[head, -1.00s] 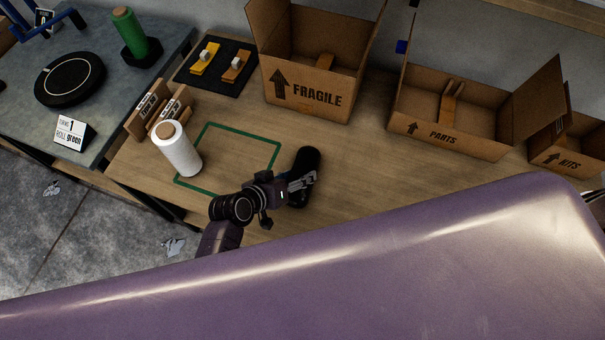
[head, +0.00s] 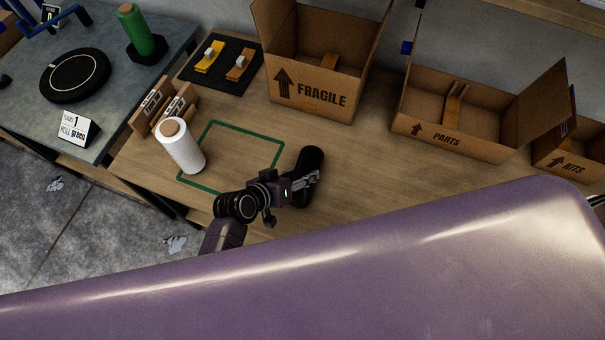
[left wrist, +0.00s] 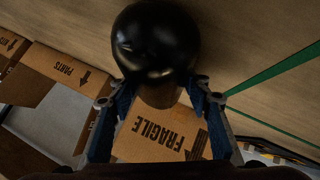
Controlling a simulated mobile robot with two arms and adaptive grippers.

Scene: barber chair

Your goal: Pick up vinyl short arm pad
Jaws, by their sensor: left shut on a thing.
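The vinyl short arm pad (head: 310,162) is a black, rounded, elongated pad near the front edge of the wooden table, just right of the green outline. My left gripper (head: 306,181) reaches it from the left and is shut on it. In the left wrist view the pad's glossy black end (left wrist: 155,38) fills the top middle, beyond and between the fingertips of my left gripper (left wrist: 160,98). Part of the pad is hidden behind the fingers in the head view. I cannot tell whether it touches the table. My right gripper is not in view.
A white film roll (head: 183,150) stands by the green outline (head: 240,129). Open cartons marked FRAGILE (head: 310,98), PARTS (head: 450,140) and KITS (head: 570,163) line the back. A black mat (head: 221,83) holds two small tools. Bare wood lies right of the pad.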

